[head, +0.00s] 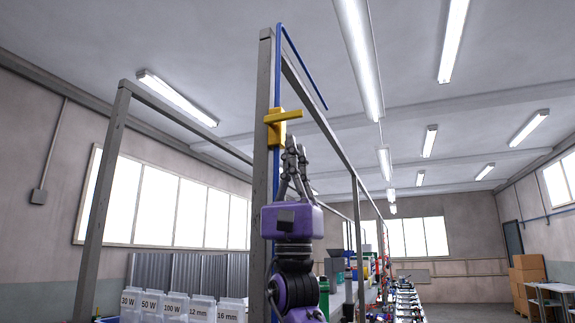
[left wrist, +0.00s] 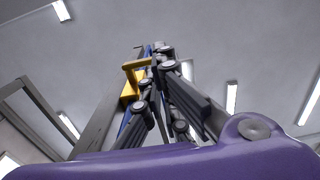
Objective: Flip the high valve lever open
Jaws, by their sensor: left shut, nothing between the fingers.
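The yellow valve lever (head: 284,116) sticks out to the right from a yellow valve body (head: 276,133) high on a grey post. A blue pipe (head: 277,80) runs up the post through the valve. The lever also shows in the left wrist view (left wrist: 136,65), left of the fingertips. My left gripper (head: 293,142), with a purple housing, points up just below and right of the lever. Its fingers are shut and empty, also seen in the left wrist view (left wrist: 158,55). I cannot tell whether the fingertips touch the lever. My right gripper is not in view.
The grey post (head: 262,150) and its overhead beams form a frame around the valve. Labelled bins (head: 175,305) stand at the lower left. Cardboard boxes (head: 528,275) are stacked at the far right. The air right of the lever is clear.

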